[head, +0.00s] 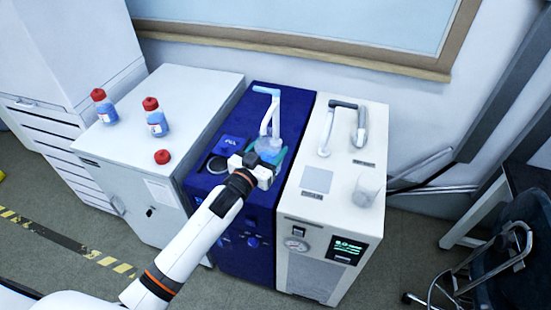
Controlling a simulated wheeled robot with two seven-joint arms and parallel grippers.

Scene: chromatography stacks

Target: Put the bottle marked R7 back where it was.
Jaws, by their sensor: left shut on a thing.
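My left gripper (267,160) is over the top of the dark blue unit and is shut on a clear bottle with blue liquid (268,146). The bottle appears upright and without a cap, close to the white curved spout (268,112). Its label is hidden, so I cannot read R7 on it. A loose red cap (162,157) lies on the white cabinet (190,92). Two red-capped bottles with blue liquid, one at the left (104,107) and one at the right (155,118), stand on the same cabinet; their marks are too small to read. My right gripper is not in view.
The cabinet top has free room around the bottles and cap.

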